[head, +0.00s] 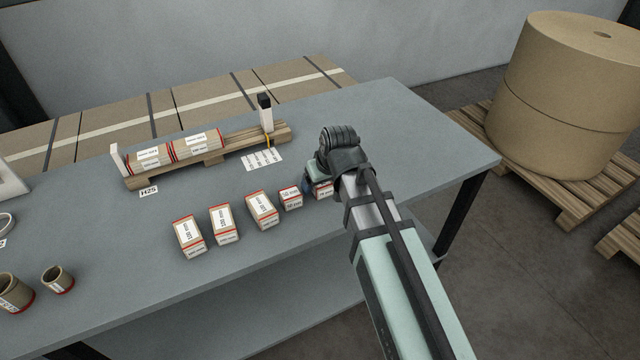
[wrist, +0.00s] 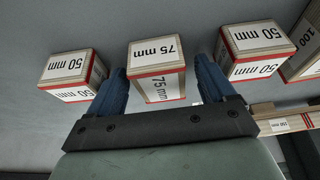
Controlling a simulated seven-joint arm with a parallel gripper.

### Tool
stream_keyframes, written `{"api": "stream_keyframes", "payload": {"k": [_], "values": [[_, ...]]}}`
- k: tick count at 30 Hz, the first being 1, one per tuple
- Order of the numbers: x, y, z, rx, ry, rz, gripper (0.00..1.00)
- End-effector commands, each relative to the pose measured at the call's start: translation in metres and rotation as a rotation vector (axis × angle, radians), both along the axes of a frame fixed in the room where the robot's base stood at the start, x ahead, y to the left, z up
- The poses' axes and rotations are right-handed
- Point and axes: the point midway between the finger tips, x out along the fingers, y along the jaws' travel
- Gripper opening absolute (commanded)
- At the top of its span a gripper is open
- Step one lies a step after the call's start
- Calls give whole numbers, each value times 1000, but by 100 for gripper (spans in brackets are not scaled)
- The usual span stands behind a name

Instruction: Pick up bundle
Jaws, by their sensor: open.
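A small kraft bundle labelled 75 mm (wrist: 157,70), with red edges, sits between the two blue fingers of my gripper (wrist: 163,82) in the wrist view. The fingers stand open on either side of it; I cannot tell whether they touch it. In the head view this bundle (head: 323,190) is mostly hidden by my arm at the right end of the visible row. A 50 mm bundle (wrist: 72,75) stands to its left in the wrist view, and another 50 mm bundle (wrist: 256,50) to its right.
Three larger bundles, the nearest here (head: 262,210), continue the row on the grey table (head: 110,270). A wooden rack (head: 235,157) behind holds two bundles lying end to end. Two cardboard cores (head: 58,280) stand at left. The table right of my gripper is clear.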

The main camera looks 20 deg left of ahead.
Motion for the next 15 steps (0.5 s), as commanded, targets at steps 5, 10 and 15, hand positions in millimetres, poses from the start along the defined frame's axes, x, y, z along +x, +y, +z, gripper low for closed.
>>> {"api": "stream_keyframes", "payload": {"k": [5,10,15], "values": [[0,0,0,0,0,0,69],[0,0,0,0,0,0,52],[0,0,0,0,0,0,36]]}}
